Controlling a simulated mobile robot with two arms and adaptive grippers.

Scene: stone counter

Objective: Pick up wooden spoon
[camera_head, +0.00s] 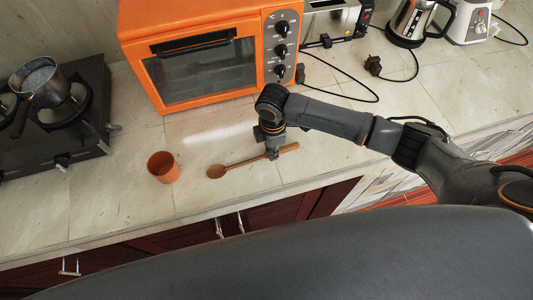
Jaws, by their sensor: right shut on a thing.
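The wooden spoon (234,165) lies at the front part of the stone counter, its bowl to the left and its handle running to the right and slightly back. My right gripper (273,155) points down over the handle and is shut on it, right of the spoon's middle. The fingers hide a short piece of the handle. I cannot tell whether the spoon is clear of the counter or still touching it. My left gripper is not in view.
An orange cup (163,168) stands left of the spoon. An orange oven (205,60) is behind it. A black stove (70,120) with a pot (38,82) is at the left. A kettle (410,22) and cables are at the back right. The counter's front edge is close.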

